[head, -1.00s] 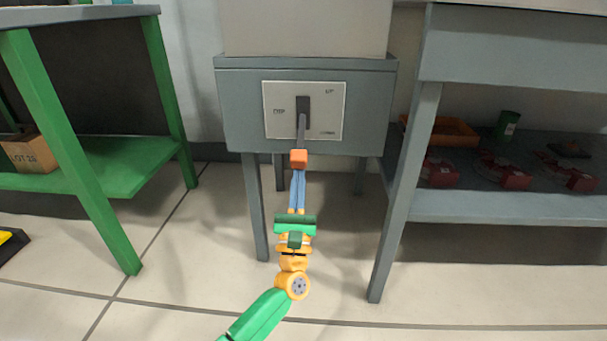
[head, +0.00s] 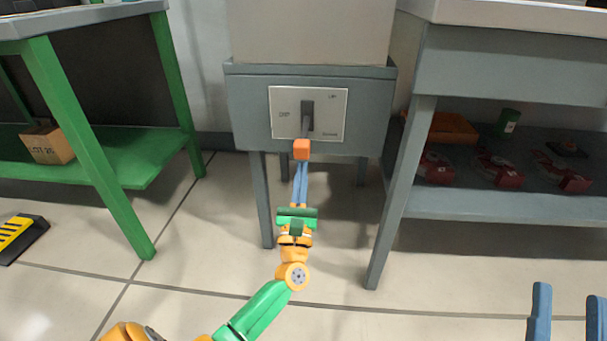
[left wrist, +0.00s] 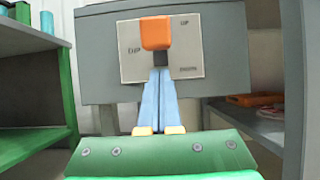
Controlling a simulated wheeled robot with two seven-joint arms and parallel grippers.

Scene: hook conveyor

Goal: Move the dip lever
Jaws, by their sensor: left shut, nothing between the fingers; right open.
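The dip lever has a dark shaft (head: 307,122) and an orange knob (head: 302,149). It sticks out from a light panel (head: 334,112) marked DIP, UP and a lower word, and points down towards me. My left gripper (head: 301,166) is shut and empty, its blue fingertips just under the knob. In the left wrist view, the knob (left wrist: 156,32) stands above the closed fingertips (left wrist: 158,72); whether they touch is unclear. My right gripper (head: 568,312) is open and empty at the lower right, away from the lever.
A green-legged bench (head: 95,160) with a cardboard box (head: 48,146) stands left. A grey bench (head: 505,205) at right holds an orange tray (head: 452,128), a green can (head: 507,121) and red parts on its shelf. Floor between is clear. A yellow-black block (head: 18,238) lies far left.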

